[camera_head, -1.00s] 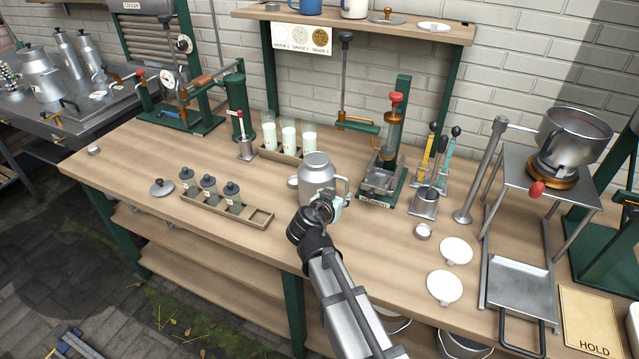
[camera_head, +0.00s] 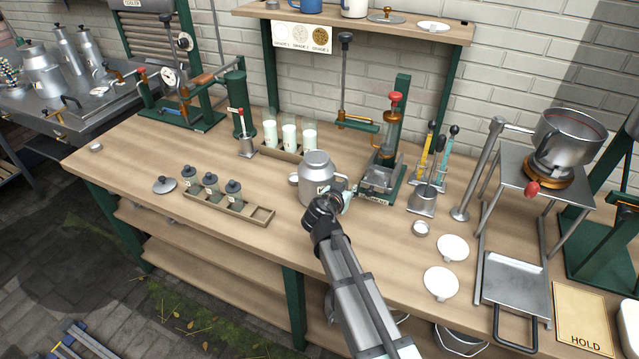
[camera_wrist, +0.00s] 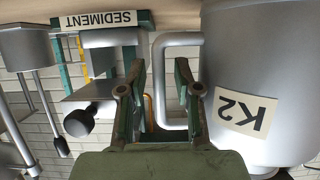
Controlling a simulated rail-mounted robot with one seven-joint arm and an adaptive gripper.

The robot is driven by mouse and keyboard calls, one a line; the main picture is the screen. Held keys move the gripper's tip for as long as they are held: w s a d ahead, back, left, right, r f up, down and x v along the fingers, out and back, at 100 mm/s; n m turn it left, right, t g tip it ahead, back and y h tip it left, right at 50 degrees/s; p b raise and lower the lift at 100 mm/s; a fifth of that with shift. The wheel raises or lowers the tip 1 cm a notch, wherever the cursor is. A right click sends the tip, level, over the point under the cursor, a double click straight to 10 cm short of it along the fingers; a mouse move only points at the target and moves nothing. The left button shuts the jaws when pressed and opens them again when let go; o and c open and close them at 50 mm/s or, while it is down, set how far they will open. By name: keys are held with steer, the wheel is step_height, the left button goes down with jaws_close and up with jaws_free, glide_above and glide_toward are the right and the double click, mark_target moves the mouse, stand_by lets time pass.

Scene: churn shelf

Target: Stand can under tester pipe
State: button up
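The metal can (camera_head: 316,180) stands upright on the bench and bears a K2 label. In the wrist view, which is upside down, the can (camera_wrist: 262,60) fills the right side. Its grey loop handle (camera_wrist: 160,85) passes between the fingers of my gripper (camera_wrist: 160,75). The fingers are apart, one on either side of the handle bar, with gaps showing. In the head view my gripper (camera_head: 341,196) is at the can's right front and hides the handle. The sediment tester (camera_head: 388,140), with a clear tube and red knob, stands right of the can. Its label (camera_wrist: 102,20) reads SEDIMENT.
Milk-filled glasses (camera_head: 289,137) stand in a rack behind the can. A rack of capped jars (camera_head: 212,190) lies to the left. A tool holder (camera_head: 423,200), small cup (camera_head: 420,229) and white discs (camera_head: 452,248) are to the right. The front bench is clear.

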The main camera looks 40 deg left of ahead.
jaws_close()
steer(key=shift+r, duration=0.15)
